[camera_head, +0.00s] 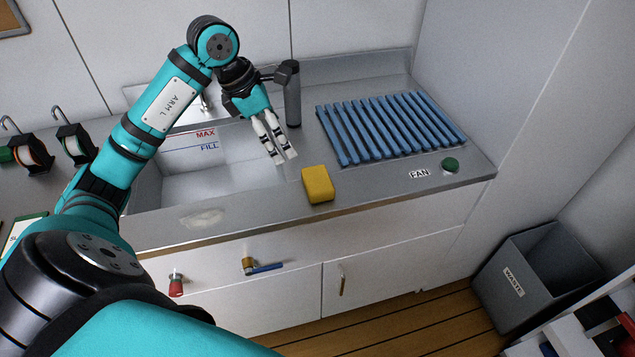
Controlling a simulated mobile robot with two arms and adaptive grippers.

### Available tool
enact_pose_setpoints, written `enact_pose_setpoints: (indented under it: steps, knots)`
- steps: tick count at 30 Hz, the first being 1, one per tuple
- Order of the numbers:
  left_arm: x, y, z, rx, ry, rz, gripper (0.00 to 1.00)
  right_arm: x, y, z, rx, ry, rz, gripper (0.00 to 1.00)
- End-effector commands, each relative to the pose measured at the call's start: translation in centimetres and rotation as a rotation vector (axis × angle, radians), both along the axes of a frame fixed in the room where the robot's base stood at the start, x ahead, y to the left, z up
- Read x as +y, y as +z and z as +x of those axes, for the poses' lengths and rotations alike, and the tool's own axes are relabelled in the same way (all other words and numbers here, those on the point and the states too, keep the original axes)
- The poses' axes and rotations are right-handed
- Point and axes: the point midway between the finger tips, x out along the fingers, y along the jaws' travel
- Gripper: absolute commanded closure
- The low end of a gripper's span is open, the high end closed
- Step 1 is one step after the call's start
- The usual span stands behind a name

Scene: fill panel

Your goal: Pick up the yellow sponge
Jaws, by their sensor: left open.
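The yellow sponge (318,184) stands on the steel counter near its front edge, just right of the sink basin. My left gripper (286,157) hangs above the counter behind and to the left of the sponge. Its white fingers point down and toward the front, and nothing is between them. The fingertips look apart from the sponge. My right gripper is not in the picture.
A blue slatted rack (388,127) lies right of the sponge. A green FAN button (450,165) is near the right counter edge. A dark grey cylinder (291,95) stands behind my gripper. The sink basin (190,186) is at left; a WASTE bin (530,280) is at lower right.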

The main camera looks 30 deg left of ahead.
Motion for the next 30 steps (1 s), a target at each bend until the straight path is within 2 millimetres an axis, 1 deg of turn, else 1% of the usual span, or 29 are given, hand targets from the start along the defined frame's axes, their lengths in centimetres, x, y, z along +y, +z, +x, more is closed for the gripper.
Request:
enact_pose_setpoints:
  steps: [12,15,18,23,28,30]
  knots:
    - [-2.4,-7.9,2.4,0.009,-0.002,-0.009,0.0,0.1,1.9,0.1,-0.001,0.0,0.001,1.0]
    - [-2.8,-9.4,2.9,0.006,-0.002,-0.008,0.0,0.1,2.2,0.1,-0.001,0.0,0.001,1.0]
    - [-3.0,-10.4,3.2,0.005,-0.002,-0.006,0.0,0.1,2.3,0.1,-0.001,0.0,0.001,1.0]
    - [-3.3,-11.3,3.5,0.006,-0.003,-0.007,0.0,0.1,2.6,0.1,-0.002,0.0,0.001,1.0]
    - [-4.3,-13.3,4.2,0.007,-0.002,-0.011,0.0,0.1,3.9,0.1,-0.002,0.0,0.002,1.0]
    - [-4.5,-14.3,4.5,0.007,-0.001,-0.009,0.0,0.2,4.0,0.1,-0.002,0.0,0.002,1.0]
